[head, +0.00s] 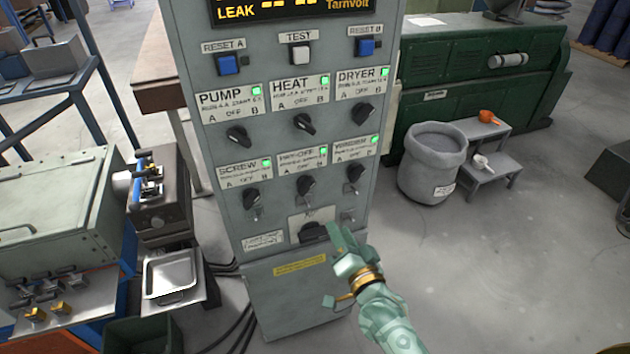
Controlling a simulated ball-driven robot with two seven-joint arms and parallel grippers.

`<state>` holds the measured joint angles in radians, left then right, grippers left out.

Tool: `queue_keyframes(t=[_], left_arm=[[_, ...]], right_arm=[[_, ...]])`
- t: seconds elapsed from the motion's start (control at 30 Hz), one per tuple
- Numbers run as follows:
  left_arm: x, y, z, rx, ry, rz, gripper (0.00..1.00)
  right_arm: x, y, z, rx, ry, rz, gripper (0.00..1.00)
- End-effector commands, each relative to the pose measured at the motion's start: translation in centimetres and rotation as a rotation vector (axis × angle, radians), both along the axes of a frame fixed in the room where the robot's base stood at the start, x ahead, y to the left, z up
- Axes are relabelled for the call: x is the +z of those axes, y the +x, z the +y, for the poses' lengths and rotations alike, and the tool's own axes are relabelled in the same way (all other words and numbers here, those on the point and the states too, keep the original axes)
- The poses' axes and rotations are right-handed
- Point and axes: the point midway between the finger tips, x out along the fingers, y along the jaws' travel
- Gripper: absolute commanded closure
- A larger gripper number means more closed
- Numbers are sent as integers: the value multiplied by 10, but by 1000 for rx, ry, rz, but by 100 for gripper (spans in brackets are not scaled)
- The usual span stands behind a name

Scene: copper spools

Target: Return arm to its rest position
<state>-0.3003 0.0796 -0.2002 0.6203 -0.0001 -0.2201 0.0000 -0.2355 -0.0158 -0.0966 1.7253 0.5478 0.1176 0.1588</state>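My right gripper (343,243) comes in from the lower right. Its fingers are at the lower front of the grey control cabinet (225,190), just right of a large black rotary knob (313,232). From this angle I cannot tell whether the fingers touch the knob or panel, or how far apart they are. A small ring or tag hangs beside the brass-coloured band on my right wrist. My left gripper is not in view.
Knobs with lit green lamps fill the cabinet face. At left stand a grey-green box (50,215), a machine (160,195) and a metal tray (170,274).

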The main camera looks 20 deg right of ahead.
Motion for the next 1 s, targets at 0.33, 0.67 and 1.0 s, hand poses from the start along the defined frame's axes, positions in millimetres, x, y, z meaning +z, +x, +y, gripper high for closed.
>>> queue_keyframes(t=[0.33,0.67,1.0], left_arm=[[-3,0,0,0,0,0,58],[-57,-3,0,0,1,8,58],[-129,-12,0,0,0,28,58]], right_arm=[[-92,-19,14,92,-235,214,65],[-361,-167,12,401,-652,760,65],[-538,-384,-38,756,-907,1222,65]])
